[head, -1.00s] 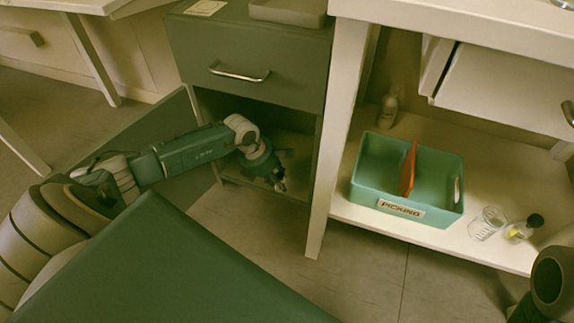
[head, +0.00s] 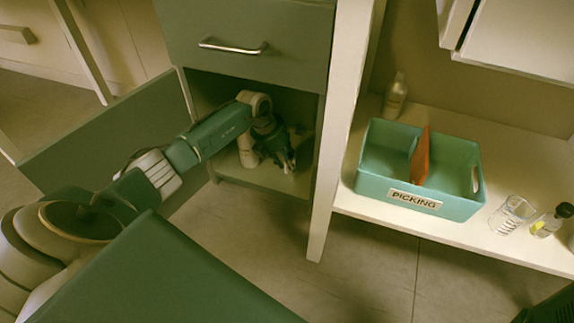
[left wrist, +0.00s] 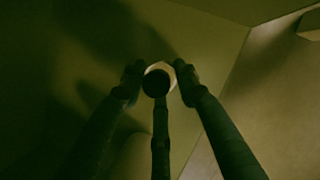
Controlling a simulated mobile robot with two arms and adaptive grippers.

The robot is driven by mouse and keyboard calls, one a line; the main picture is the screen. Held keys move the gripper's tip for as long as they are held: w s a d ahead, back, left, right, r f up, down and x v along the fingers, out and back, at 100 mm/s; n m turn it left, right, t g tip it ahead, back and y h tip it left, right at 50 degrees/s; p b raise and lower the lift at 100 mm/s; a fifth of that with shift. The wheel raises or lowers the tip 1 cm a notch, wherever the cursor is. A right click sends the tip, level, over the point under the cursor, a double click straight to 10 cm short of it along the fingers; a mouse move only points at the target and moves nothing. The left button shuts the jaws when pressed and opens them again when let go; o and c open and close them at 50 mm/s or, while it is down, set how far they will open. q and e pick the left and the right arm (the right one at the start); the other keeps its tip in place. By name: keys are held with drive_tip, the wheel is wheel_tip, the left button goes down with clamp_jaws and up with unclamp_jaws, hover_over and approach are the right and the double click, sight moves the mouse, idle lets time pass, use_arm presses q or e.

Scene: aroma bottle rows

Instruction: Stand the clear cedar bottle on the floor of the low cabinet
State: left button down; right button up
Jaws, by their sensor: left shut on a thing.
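My left gripper (head: 288,166) is inside the low cabinet (head: 262,188), close above its floor. In the left wrist view the fingers (left wrist: 158,78) are shut on a bottle with a round dark cap (left wrist: 156,84) and a pale rim around it. Its label is hidden, so I cannot read that it is cedar. In the head view the gripper covers most of it, and I cannot tell whether its base touches the cabinet floor. A pale bottle (head: 247,152) stands inside the cabinet, just left of the gripper.
The cabinet door (head: 110,130) is open to the left, beside my arm. A drawer (head: 245,45) is shut above the opening. On the right shelf are a green PICKING crate (head: 415,208), a pale bottle (head: 396,95), a clear glass (head: 511,214) and a dark-capped bottle (head: 546,224).

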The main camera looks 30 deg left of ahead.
use_arm(q)
drive_tip(key=shift+r, duration=0.1)
drive_tip(key=c, duration=1.3)
unclamp_jaws()
